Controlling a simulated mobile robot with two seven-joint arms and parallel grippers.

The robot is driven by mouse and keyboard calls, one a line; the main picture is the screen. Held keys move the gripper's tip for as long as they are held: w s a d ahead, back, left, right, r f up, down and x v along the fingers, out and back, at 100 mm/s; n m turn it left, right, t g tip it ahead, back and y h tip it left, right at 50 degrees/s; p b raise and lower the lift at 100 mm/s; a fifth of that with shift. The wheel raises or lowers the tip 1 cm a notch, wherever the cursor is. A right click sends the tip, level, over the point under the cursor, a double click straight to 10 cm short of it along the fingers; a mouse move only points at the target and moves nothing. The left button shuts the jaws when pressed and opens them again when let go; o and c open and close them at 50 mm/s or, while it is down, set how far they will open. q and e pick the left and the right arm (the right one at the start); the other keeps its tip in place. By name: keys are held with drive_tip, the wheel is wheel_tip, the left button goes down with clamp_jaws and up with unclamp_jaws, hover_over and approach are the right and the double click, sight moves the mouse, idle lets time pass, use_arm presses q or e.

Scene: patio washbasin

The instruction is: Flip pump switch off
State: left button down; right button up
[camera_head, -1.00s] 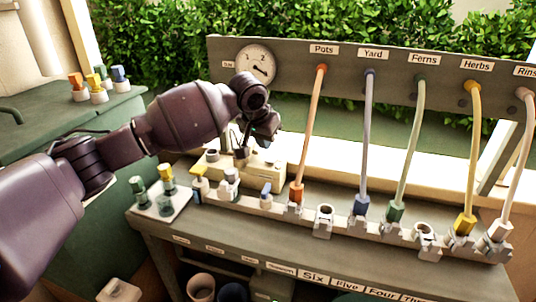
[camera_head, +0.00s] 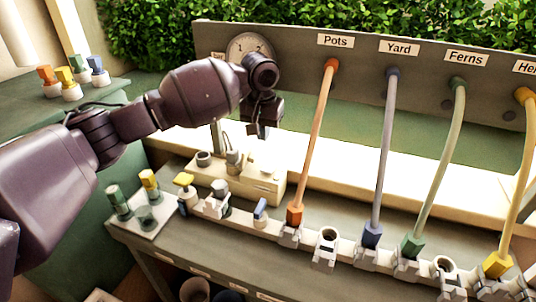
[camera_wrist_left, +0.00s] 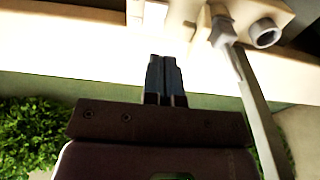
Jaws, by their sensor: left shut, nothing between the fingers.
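A cream box (camera_head: 268,188) stands behind the left end of the connector row in the head view. It carries a round socket (camera_head: 204,158) and a small upright grey fitting (camera_head: 235,160). I cannot tell for sure which part is the pump switch or how it is set. My left gripper (camera_head: 259,132) points down above and behind the box, apart from it. In the left wrist view its fingers (camera_wrist_left: 165,62) are shut together and empty. The box (camera_wrist_left: 283,12) shows at the top right there, with the socket (camera_wrist_left: 265,33) and a grey rod (camera_wrist_left: 256,110).
A round gauge (camera_head: 250,48) sits on the back board, partly hidden by my left arm. Coloured hoses, such as the orange one (camera_head: 312,150), run down to the connector row. A small tray (camera_head: 165,222) with coloured connectors is at the left.

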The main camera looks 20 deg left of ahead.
sight(265, 168)
use_arm(q)
drive_tip(key=f, duration=0.3)
drive_tip(key=f+b, duration=0.1)
drive_tip(key=f, duration=0.2)
drive_tip(key=f+b, duration=0.1)
drive_tip(key=f, duration=0.2)
drive_tip(key=shift+w+f, duration=0.4)
drive_tip(key=shift+f, duration=0.1)
use_arm(e)
drive_tip(key=shift+s+f, duration=0.1)
drive_tip(key=shift+f, duration=0.7)
drive_tip(key=shift+r, duration=0.1)
drive_tip(key=shift+a, duration=0.1)
